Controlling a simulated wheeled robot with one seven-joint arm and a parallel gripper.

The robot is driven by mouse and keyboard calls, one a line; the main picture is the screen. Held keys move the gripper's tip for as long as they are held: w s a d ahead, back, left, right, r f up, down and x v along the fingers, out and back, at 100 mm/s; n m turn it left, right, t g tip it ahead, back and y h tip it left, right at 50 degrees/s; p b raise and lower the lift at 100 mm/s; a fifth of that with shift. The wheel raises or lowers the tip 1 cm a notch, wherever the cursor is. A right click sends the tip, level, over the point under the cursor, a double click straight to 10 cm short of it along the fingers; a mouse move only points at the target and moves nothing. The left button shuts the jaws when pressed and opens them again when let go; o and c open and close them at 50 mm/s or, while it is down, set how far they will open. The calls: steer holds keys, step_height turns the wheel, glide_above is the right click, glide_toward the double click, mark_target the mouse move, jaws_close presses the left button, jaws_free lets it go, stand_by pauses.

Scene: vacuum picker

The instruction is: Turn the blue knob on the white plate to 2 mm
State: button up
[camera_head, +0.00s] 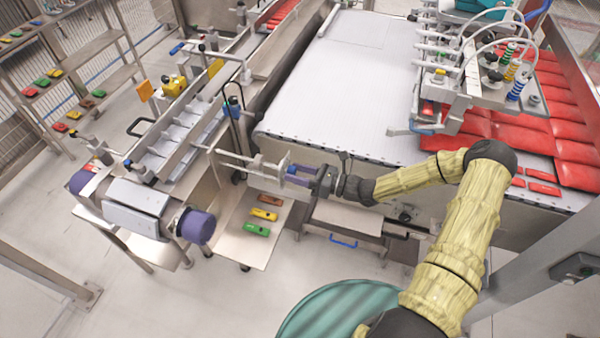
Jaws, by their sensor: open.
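My gripper (292,175) is open at the end of my arm, in front of the conveyor's near left corner, and its fingers point left. A small blue knob (292,169) shows at the fingertips, beside or between the fingers; I cannot tell whether they touch it. A pale bracket or plate (245,161) with rods and a grey fitting lies just left of the fingertips. The knob's marks and its setting are too small to read, and the fingers partly hide it.
The white conveyor (330,75) stands behind the gripper. Red packs (565,145) lie on its right under a vacuum head (470,85). Below the gripper, a pale shelf (240,245) holds red, yellow and green items. A teal round surface (340,310) is at the front.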

steer(key=shift+s, duration=0.1)
steer(key=b+v, duration=0.4)
steer(key=v, duration=1.3)
steer(key=shift+d, duration=0.25)
steer(key=shift+a, duration=0.1)
